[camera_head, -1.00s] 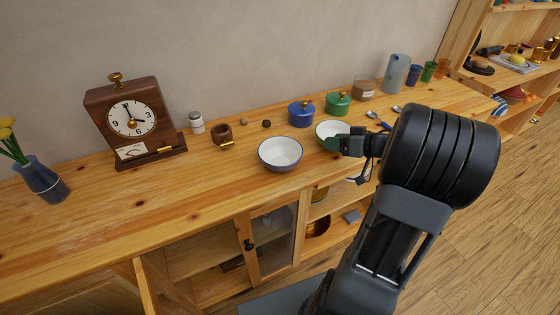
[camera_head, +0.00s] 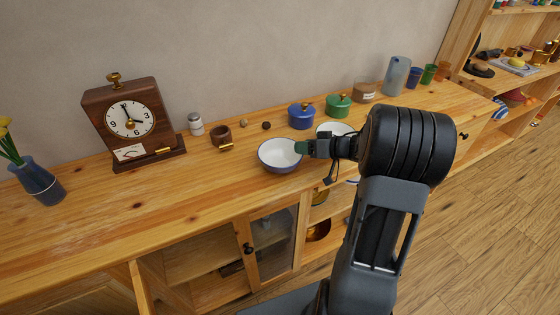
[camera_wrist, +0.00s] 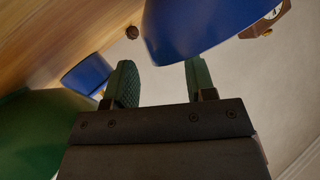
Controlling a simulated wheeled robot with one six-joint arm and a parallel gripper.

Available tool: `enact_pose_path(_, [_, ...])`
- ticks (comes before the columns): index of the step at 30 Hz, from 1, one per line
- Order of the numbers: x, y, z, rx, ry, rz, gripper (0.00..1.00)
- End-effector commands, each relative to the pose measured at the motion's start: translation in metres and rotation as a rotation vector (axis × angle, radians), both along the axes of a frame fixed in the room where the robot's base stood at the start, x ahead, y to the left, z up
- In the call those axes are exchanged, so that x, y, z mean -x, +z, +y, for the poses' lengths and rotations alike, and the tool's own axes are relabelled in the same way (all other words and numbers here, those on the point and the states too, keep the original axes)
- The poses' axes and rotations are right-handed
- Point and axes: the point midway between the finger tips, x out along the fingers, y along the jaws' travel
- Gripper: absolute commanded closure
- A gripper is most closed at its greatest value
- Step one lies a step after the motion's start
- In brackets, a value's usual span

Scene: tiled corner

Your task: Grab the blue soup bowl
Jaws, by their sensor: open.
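The blue soup bowl (camera_head: 268,162), blue outside and white inside, stands upright on the wooden counter. My gripper (camera_head: 303,147) is at its right rim in the head view, its fingertips overlapping the rim. In the wrist view the bowl's blue outer wall (camera_wrist: 195,25) is close ahead of my gripper (camera_wrist: 160,72). Its two green fingers are spread apart with nothing held between them. The bowl's edge lies near the right fingertip; I cannot tell whether they touch.
A green bowl (camera_head: 333,128) stands right behind my gripper, partly hidden. Blue (camera_head: 301,115) and green (camera_head: 338,104) lidded pots stand behind. A brown cup (camera_head: 221,135), white shaker (camera_head: 196,124) and clock (camera_head: 131,120) are left. The counter left of the bowl is clear.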

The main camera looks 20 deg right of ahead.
Motion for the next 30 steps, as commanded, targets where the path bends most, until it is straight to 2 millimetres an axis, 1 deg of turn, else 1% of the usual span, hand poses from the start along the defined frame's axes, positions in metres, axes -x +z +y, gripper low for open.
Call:
enact_pose_path(1, [-0.006,-0.004,0.005,-0.001,0.003,0.001,0.50])
enact_pose_path(6, [-0.017,-0.009,0.014,0.000,0.000,0.001,0.50])
enact_pose_path(16, [-0.020,-0.009,0.016,0.000,0.000,0.000,0.51])
enact_pose_path(30, [-0.020,-0.010,0.016,0.000,0.000,0.001,0.96])
